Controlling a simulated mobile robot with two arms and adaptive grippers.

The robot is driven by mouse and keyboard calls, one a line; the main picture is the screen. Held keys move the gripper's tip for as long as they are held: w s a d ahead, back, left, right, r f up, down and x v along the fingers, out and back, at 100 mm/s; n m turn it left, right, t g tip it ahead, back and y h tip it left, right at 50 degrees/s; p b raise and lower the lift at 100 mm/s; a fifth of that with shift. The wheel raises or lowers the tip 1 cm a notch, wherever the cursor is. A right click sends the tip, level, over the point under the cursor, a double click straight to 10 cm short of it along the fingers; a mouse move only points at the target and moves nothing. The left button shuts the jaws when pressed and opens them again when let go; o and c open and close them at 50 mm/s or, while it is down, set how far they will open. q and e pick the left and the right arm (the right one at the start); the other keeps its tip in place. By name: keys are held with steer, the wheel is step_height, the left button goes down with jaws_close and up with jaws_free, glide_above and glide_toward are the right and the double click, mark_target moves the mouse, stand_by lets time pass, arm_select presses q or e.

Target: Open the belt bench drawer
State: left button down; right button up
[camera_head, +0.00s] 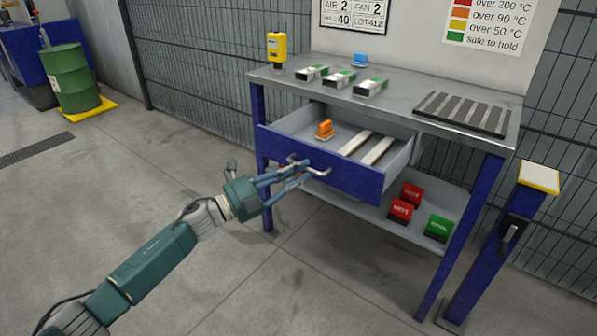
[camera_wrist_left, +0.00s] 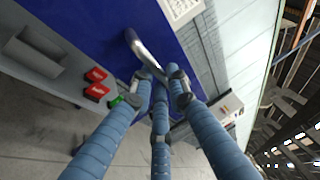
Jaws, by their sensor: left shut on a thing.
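The belt bench (camera_head: 437,118) has a blue frame and a grey top. Its drawer (camera_head: 335,178) with a blue front stands pulled out, so its inside shows. An orange item (camera_head: 325,129) and two pale bars (camera_head: 367,146) lie in it. The silver drawer handle (camera_head: 320,172) is on the front, partly hidden by my left gripper (camera_head: 300,170). The left gripper is shut on the handle. In the left wrist view its blue fingers (camera_wrist_left: 160,80) close around one end of the silver handle (camera_wrist_left: 143,48). My right gripper is in neither view.
Several small boxes (camera_head: 339,79), a yellow device (camera_head: 277,46) and a dark slatted plate (camera_head: 461,113) are on the top. Red blocks (camera_head: 401,210) and a green block (camera_head: 438,227) sit on the lower shelf. A blue post (camera_head: 497,245) stands at right. The floor before the bench is clear.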

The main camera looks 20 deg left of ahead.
arm_select(q)
steer(key=c, duration=1.7)
jaws_free()
steer(key=shift+o, duration=0.2)
steer(key=v, duration=1.2)
steer(key=shift+w+d+f, duration=0.1)
